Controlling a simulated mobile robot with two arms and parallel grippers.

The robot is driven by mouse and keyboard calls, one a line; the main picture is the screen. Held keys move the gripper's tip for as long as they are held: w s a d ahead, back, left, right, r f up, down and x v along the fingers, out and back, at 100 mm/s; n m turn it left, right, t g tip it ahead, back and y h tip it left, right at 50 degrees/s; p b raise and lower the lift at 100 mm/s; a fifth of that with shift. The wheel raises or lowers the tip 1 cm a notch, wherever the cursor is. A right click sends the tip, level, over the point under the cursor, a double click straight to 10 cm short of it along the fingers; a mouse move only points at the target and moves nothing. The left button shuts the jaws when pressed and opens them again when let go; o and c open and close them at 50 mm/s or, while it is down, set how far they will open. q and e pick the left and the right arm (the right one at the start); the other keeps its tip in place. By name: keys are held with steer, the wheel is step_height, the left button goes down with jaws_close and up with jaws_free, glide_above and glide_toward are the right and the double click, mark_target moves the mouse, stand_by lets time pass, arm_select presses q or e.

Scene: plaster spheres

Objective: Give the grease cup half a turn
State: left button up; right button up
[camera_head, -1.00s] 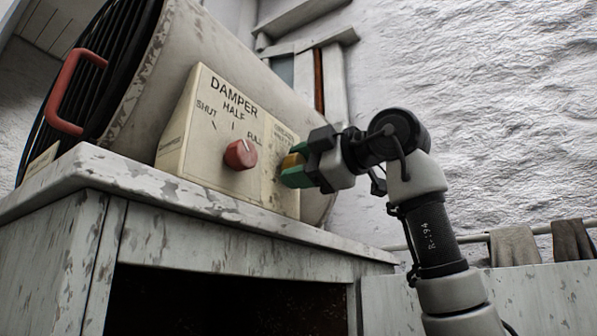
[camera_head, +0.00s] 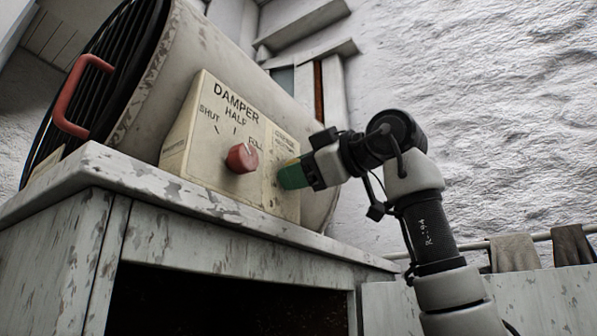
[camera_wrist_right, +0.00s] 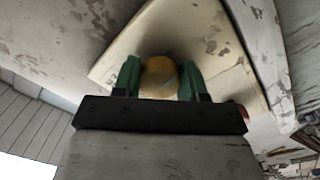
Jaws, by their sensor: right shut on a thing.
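The grease cup (camera_wrist_right: 160,78) is a rounded brass-yellow piece on the cream panel, seen in the right wrist view. My right gripper (camera_wrist_right: 160,80) is shut on it, one green finger on each side. In the head view my right gripper (camera_head: 291,175) reaches the right part of the cream damper panel (camera_head: 205,150) from the right. There a green finger hides the cup, and the small lettering above it is partly covered. My left gripper is not in view.
A red knob (camera_head: 242,158) sticks out of the panel just left of my right gripper. The panel stands on a worn white cabinet (camera_head: 170,238), against a large drum (camera_head: 225,50) with a red handle (camera_head: 72,105). Cloths (camera_head: 515,252) hang from a rail at the right.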

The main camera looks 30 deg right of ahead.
steer(key=shift+f, duration=0.1)
steer(key=o, duration=0.9)
steer(key=shift+d, duration=0.1)
steer(key=b+v, duration=0.2)
steer(key=v, duration=0.9)
steer(key=shift+b, duration=0.4)
steer(key=shift+w, duration=0.1)
